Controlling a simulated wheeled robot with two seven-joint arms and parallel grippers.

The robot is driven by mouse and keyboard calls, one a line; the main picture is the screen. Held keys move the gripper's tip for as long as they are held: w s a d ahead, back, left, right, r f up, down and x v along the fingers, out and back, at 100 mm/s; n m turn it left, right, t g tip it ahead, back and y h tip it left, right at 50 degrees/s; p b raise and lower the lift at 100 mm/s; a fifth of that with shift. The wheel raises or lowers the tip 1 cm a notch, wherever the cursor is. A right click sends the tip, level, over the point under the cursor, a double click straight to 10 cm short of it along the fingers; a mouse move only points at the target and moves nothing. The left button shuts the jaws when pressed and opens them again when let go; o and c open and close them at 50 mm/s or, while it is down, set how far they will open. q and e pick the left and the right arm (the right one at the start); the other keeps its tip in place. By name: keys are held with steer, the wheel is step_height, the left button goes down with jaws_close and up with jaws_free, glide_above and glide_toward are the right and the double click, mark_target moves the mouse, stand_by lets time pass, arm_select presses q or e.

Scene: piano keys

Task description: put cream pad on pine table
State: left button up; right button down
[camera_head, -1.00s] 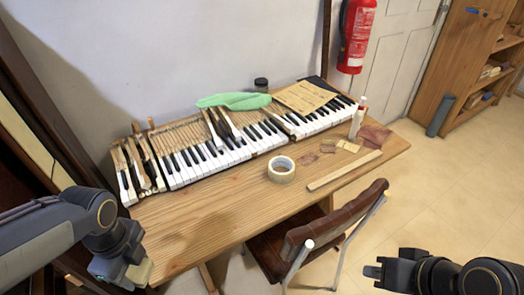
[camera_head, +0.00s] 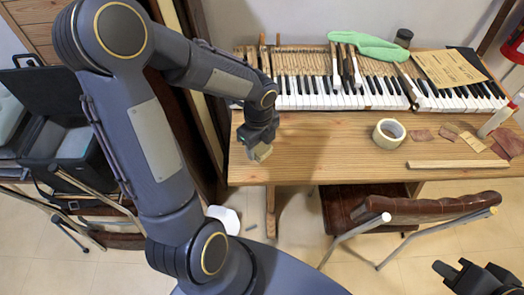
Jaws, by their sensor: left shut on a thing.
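My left gripper (camera_head: 261,146) is shut on the cream pad (camera_head: 262,153), a small pale block at its fingertips. It hangs over the left part of the pine table (camera_head: 330,150), near the piano keys. I cannot tell whether the pad touches the table top. My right gripper (camera_head: 449,270) is at the lower right, in front of the table and away from it; its jaws look apart with nothing between them.
Piano keys (camera_head: 325,100) line the back of the table. A brown chair (camera_head: 425,208) stands in front. The table's left front is bare.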

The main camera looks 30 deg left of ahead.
mark_target(262, 152)
arm_select(q)
steer(key=shift+w+d+f, duration=0.1)
steer(key=shift+w+f, duration=0.5)
steer(key=shift+f, duration=1.65)
steer(key=shift+b, duration=0.3)
steer(key=shift+f, duration=0.2)
steer(key=o, duration=0.9)
steer(key=shift+o, duration=0.2)
